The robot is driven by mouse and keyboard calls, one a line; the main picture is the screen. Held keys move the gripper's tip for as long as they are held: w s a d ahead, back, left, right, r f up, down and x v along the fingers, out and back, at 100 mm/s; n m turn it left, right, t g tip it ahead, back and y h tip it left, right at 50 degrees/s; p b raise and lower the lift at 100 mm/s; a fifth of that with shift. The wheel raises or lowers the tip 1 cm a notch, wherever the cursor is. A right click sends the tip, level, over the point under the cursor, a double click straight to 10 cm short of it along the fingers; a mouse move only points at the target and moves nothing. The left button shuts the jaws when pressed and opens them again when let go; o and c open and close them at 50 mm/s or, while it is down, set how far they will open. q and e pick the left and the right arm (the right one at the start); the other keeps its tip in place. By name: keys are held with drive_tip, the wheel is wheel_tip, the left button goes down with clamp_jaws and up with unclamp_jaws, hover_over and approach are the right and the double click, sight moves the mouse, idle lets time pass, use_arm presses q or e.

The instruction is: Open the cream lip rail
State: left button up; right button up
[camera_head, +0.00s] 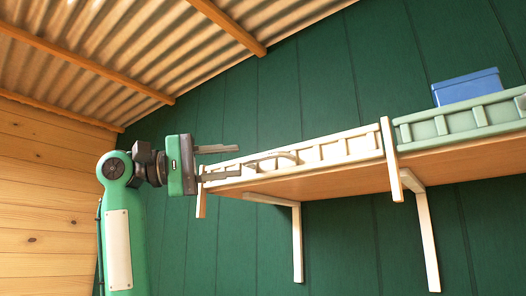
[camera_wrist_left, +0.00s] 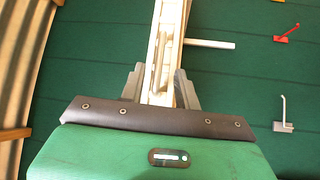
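The cream lip rail (camera_head: 335,151) runs along the front edge of the high wooden shelf and stands upright. A curved cream handle (camera_head: 272,157) sits on its face near the left end. My left gripper (camera_head: 238,161) is at the rail's left end with its fingers apart. In the left wrist view, the rail and its handle (camera_wrist_left: 157,75) lie between the two spread fingers (camera_wrist_left: 160,71). The fingertips look short of the handle's middle. I cannot tell whether either finger touches the rail. My right gripper is not in view.
A green lip rail (camera_head: 462,118) continues to the right past a cream post (camera_head: 389,148), with a blue box (camera_head: 466,87) behind it. White brackets (camera_head: 297,240) hold the shelf on the green wall. Red and white hooks (camera_wrist_left: 286,34) show in the left wrist view.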

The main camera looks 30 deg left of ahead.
sight(260, 159)
use_arm(q)
drive_tip(key=p+x, duration=0.2)
drive_tip(key=x, duration=0.5)
drive_tip(key=shift+w+d, duration=0.15)
drive_tip(key=shift+d, duration=0.05)
clamp_jaws()
